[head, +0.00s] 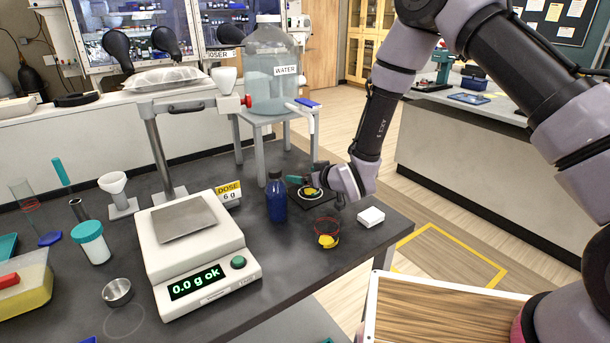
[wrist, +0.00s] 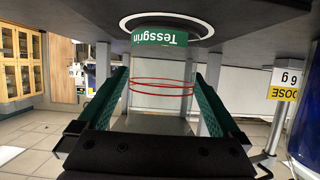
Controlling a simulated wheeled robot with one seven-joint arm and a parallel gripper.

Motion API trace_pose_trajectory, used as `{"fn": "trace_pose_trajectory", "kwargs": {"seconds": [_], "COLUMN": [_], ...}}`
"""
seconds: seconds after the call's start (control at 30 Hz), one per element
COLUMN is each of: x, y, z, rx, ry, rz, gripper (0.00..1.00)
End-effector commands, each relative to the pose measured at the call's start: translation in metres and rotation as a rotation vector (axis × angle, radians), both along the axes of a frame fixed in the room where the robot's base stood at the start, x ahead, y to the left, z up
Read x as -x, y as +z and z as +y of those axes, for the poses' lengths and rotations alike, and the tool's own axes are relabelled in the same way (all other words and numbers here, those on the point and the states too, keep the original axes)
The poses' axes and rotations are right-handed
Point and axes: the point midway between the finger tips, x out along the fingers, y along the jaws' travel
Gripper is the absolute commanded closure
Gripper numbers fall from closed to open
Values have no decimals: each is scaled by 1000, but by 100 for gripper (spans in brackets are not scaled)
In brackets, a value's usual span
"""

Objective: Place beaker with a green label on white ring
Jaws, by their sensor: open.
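In the wrist view, which is upside down, the green label (wrist: 160,39) reading "Tessgrin" is on a clear beaker with red rim lines (wrist: 161,83). The beaker's base appears to stand inside the white ring (wrist: 128,21) on the dark surface. My gripper (wrist: 163,95) is open, with one green finger on each side of the beaker; I cannot tell whether they touch it. In the head view, the white ring (head: 300,194) lies on a dark pad beside my gripper (head: 308,175), which partly hides the beaker.
A second red-rimmed beaker with a yellow patch (head: 327,241) and a white block (head: 371,216) stand in front. A blue bottle (head: 277,200) is close on the left. The scale (head: 195,250) and a DOSE sign (head: 229,191) are farther left.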

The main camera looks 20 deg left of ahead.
Motion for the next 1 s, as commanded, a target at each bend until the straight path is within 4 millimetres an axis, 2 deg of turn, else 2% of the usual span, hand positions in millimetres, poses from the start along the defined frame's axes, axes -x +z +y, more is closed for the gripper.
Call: {"fn": "trace_pose_trajectory", "kwargs": {"seconds": [0.17,0.6,0.8,1.0], "x": [8,61,71,72], "y": [8,41,48,49], "z": [-10,-71,-83,-85], "rx": [0,1,0,0], "ry": [-1,0,0,-2], "rz": [1,1,0,0], "gripper": [0,0,0,0]}}
